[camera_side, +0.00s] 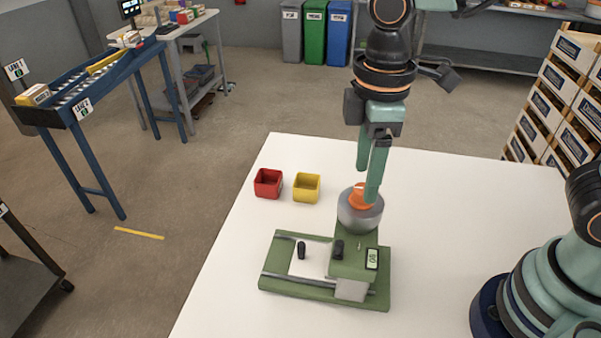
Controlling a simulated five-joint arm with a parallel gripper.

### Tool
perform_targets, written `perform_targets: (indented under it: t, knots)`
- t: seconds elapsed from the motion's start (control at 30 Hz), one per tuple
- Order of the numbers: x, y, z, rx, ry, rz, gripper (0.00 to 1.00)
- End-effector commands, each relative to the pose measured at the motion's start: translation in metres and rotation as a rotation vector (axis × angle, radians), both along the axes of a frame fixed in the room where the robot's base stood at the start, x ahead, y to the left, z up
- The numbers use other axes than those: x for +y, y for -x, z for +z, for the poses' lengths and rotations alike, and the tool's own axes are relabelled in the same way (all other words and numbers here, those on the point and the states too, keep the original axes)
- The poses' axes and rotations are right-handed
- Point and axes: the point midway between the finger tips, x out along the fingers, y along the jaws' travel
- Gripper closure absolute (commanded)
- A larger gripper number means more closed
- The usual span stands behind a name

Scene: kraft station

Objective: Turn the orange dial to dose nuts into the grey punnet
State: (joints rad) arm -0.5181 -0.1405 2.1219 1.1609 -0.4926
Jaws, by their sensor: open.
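The orange dial (357,201) sits at the top of a round grey body (360,219) on the green machine (300,289). My gripper (367,185) points down at the dial with its fingers open. One finger passes in front of the dial and hides part of it; I cannot tell whether the fingers touch it. I cannot make out a clear grey punnet. A small light grey box-like part (351,290) is at the front of the machine, and I cannot tell whether it is a punnet.
A red punnet (268,184) and a yellow punnet (306,188) stand left of the dial, behind the machine. Two dark knobs and a small display (372,259) are on the machine. The white table (460,200) is clear to the right, up to my base.

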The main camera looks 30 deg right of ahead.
Motion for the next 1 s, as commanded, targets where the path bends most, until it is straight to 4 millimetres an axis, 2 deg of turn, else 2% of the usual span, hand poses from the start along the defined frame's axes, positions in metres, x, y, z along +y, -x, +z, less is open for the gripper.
perform_targets:
  t: [0.1, 0.2, 0.57, 0.67, 0.73, 0.77, 1.0]
  knots:
    - [0.000, 0.000, -0.016, 0.003, 0.001, -0.001, 0.31]
    - [0.000, 0.000, -0.023, 0.001, 0.000, -0.001, 0.31]
    - [0.000, 0.000, -0.028, -0.001, -0.001, -0.001, 0.31]
    - [0.000, 0.000, -0.028, -0.001, -0.001, -0.001, 0.65]
    - [0.000, 0.000, -0.028, -0.001, -0.001, -0.001, 0.92]
    - [0.000, 0.000, -0.028, -0.001, -0.001, -0.001, 1.00]
    - [0.000, 0.000, -0.028, 0.000, 0.000, -0.011, 1.00]
